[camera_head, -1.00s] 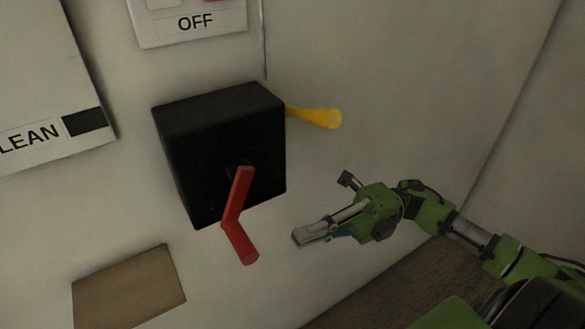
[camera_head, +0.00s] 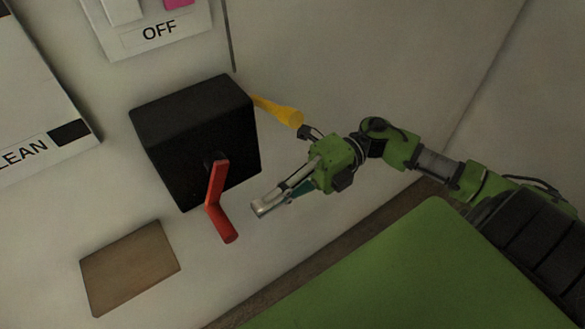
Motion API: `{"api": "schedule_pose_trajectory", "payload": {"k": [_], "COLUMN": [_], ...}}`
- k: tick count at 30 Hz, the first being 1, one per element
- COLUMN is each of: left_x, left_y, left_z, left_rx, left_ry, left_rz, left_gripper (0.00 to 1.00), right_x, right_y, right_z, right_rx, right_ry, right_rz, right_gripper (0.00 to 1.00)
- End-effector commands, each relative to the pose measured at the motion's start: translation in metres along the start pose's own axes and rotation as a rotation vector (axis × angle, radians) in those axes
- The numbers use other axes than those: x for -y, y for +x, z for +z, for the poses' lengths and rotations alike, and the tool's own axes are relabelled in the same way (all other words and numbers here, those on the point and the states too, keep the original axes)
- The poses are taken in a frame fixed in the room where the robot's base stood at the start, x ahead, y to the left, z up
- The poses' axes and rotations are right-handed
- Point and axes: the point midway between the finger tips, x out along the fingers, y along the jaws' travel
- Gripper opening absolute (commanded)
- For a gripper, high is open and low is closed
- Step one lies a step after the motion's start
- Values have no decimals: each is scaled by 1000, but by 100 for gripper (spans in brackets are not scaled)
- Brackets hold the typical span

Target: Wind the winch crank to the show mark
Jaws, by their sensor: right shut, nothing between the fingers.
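The winch is a black box (camera_head: 190,125) on the pale wall, left of the picture's middle. Its red crank (camera_head: 216,190) sticks out of the front face; the arm slants down from the hub and the handle end points down and to the right. A yellow peg (camera_head: 279,111) juts from the box's right side; I cannot tell if it is the show mark. My right gripper (camera_head: 259,208) is shut and empty, just right of the crank handle, with a gap between them in the picture. My left gripper is out of view.
A white panel marked OFF (camera_head: 160,32) is above the box, with a thin cord (camera_head: 229,40) beside it. A panel reading "LEAN" (camera_head: 35,95) is at the left. A brown plate (camera_head: 130,265) is below. My green base fills the lower right.

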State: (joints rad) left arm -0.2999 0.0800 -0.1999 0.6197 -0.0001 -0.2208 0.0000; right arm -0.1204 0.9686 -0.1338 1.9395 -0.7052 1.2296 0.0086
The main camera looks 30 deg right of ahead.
Motion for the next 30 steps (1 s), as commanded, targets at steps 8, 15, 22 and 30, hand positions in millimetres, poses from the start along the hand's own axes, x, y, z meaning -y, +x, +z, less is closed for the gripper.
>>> {"api": "schedule_pose_trajectory", "payload": {"k": [8,15,22,30], "left_x": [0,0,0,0], "left_y": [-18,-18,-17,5], "left_z": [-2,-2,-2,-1], "left_rx": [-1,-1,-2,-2], "left_ry": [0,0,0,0], "left_rz": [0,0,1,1], "left_gripper": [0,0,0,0], "right_x": [-2,0,1,3], "right_y": [35,39,40,53], "right_z": [0,0,0,0], "right_rx": [1,1,1,0], "right_ry": [-1,0,0,-2], "right_rz": [2,-1,3,87], "right_gripper": [0,0,0,0]}}
